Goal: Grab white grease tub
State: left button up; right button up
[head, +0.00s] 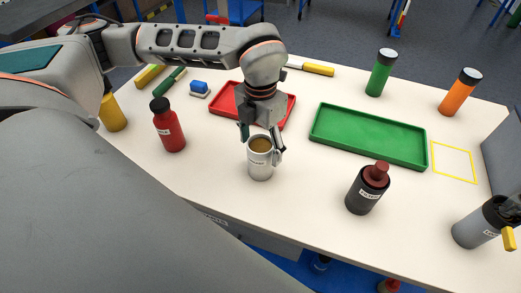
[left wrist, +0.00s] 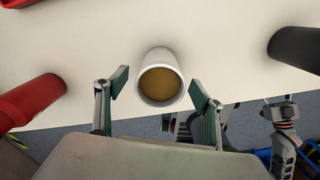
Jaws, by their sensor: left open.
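The white grease tub (head: 260,170) stands upright on the table near its front edge, open at the top with brown grease inside. My left gripper (head: 260,145) is open, coming down from above with one finger on either side of the tub's upper part. In the left wrist view the open fingers (left wrist: 160,88) show a gap to the tub on both sides.
A red bottle (head: 168,130) stands left of the tub and a dark bottle (head: 366,192) right of it. The red tray (head: 222,90) lies behind my gripper. A green tray (head: 365,137) lies right. A grey spray bottle (head: 474,228) stands at the right edge.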

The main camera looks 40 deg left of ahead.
pick_arm(q)
jog(key=c, duration=1.7)
jog(key=shift+c, duration=0.4)
jog(key=shift+r, duration=0.15)
